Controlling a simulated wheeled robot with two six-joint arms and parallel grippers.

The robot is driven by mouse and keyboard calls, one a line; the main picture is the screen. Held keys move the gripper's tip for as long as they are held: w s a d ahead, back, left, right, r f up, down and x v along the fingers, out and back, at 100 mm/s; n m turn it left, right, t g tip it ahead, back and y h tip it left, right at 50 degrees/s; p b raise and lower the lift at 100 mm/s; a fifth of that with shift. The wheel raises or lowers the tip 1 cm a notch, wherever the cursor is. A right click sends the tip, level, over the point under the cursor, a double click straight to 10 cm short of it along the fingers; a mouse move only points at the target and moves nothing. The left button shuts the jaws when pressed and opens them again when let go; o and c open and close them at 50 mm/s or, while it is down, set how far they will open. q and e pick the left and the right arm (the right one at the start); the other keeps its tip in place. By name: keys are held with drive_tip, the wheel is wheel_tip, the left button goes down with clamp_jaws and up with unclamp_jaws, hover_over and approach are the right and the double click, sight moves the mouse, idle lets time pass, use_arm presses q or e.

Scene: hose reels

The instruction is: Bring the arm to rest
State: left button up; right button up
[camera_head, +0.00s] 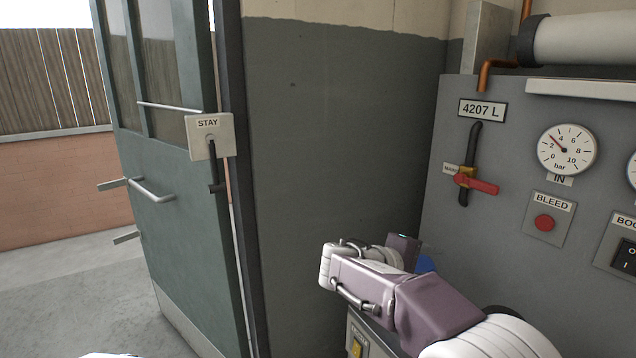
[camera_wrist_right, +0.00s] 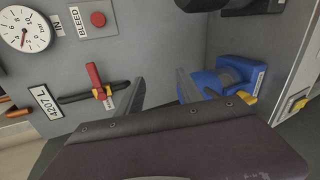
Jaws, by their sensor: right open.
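My right arm comes in from the bottom right of the head view, bent, with purple and white links in front of the dark wall. Its fingers are hidden there behind the wrist and links. In the right wrist view my right gripper (camera_wrist_right: 160,76) shows two grey fingers standing apart, with nothing between them. The grey panel (camera_head: 505,125) lies beyond the fingers. A red valve lever (camera_head: 477,184) on it sits apart from the gripper; it also shows left of the fingers in the wrist view (camera_wrist_right: 95,78). My left gripper is not in view.
A blue device (camera_wrist_right: 228,75) stands close to the right finger in the wrist view. The panel has a gauge (camera_head: 566,150) and a red BLEED button (camera_head: 544,223). A green door (camera_head: 180,235) with a STAY plate (camera_head: 209,130) stands open at the left.

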drive_tip(key=s+f+g+y, duration=0.25)
drive_tip(key=s+f, duration=0.25)
drive_tip(key=f, duration=0.3)
drive_tip(key=s+f+g+y, duration=0.2)
drive_tip(key=s+f+y, duration=0.15)
drive_tip(key=f, duration=0.45)
drive_tip(key=s+a+f+m+g+y, duration=0.1)
drive_tip(key=s+a+f+m+y, duration=0.15)
drive_tip(key=s+f, duration=0.35)
drive_tip(key=s+a+f+m+g+y, duration=0.1)
drive_tip(key=s+a+f+m+y, duration=0.15)
drive_tip(key=s+f+m, duration=0.4)
wheel_tip(320, 180, up, 15)
drive_tip(key=s+n+y+p, duration=0.1)
drive_tip(key=s+p, duration=0.1)
drive_tip(key=p, duration=1.2)
drive_tip(key=shift+a+r, duration=0.15)
drive_tip(key=shift+a, duration=0.1)
